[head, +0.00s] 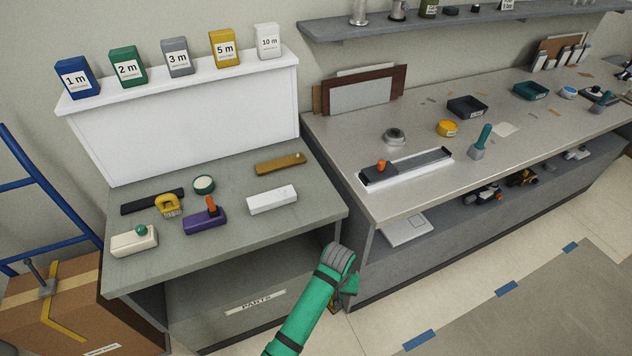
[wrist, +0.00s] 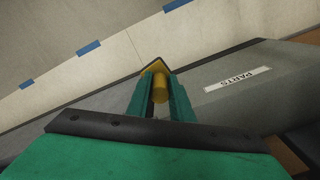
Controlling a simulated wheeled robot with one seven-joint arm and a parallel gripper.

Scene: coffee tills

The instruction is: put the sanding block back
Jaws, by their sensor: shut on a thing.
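My gripper (head: 345,288) hangs low in front of the corner between the two benches. In the wrist view its jaws (wrist: 161,92) are shut on a yellow knob; a darker yellow body, which I take for the sanding block (wrist: 153,67), shows beyond it. Most of this body is hidden by the jaws, and in the head view my arm hides nearly all of it. On the left bench (head: 240,236) stand a cream block with a green knob (head: 134,242) and a purple block with an orange knob (head: 205,222).
The left bench also holds a plain white block (head: 272,199), a yellow-handled tool (head: 168,205), a round tin (head: 204,184) and a brown bar (head: 281,163). Labelled boxes line a white ledge (head: 190,80). The right bench (head: 400,210) has a clear front edge.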

